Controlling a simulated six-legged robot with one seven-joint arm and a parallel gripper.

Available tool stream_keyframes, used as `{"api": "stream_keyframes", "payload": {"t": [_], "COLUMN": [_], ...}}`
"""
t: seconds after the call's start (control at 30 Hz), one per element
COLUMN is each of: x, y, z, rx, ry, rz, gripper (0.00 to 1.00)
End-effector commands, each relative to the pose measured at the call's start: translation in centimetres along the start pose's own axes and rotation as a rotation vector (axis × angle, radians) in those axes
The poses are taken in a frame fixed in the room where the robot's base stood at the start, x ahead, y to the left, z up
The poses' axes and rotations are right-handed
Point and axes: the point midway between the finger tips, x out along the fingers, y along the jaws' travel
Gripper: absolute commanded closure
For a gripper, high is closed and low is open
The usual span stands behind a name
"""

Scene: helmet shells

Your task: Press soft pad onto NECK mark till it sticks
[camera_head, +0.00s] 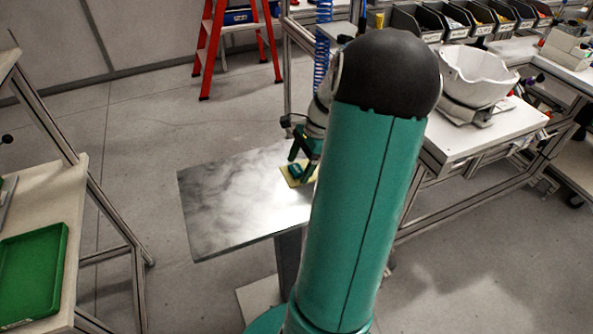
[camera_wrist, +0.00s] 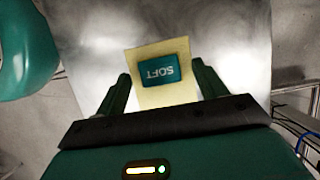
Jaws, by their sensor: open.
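The soft pad (camera_wrist: 165,71) is a teal block with "SOFT" printed on it, upside down in the wrist view. It lies on a pale yellow sheet (camera_wrist: 150,55) on a grey metal table. My gripper (camera_wrist: 162,82) is open, with its two green fingers on either side of the yellow sheet and the pad lying ahead between them. In the head view my gripper (camera_head: 303,158) is low over the table's right part, beside the yellow sheet (camera_head: 290,178). A white helmet shell (camera_head: 478,75) sits in a holder on the bench at the right. No NECK mark can be made out.
The metal table (camera_head: 225,205) is otherwise bare. The workbench (camera_head: 465,140) at the right carries several parts bins (camera_head: 455,25). A green tray (camera_head: 32,272) lies on the left bench. A red ladder (camera_head: 207,45) stands at the back; open floor lies between.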

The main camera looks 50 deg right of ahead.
Motion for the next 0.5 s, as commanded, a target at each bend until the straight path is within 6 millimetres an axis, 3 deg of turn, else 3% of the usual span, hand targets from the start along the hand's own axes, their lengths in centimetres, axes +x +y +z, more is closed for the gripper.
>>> {"api": "stream_keyframes", "payload": {"t": [0.07, 0.3, 0.5], "x": [-0.03, -0.05, -0.05], "y": [0.0, 0.01, 0.01], "z": [0.0, 0.0, 0.0], "rx": [0.0, 0.0, 0.0], "ry": [0.0, 0.0, 0.0], "rz": [0.0, 0.0, 0.0], "gripper": [0.31, 0.77, 0.77]}}
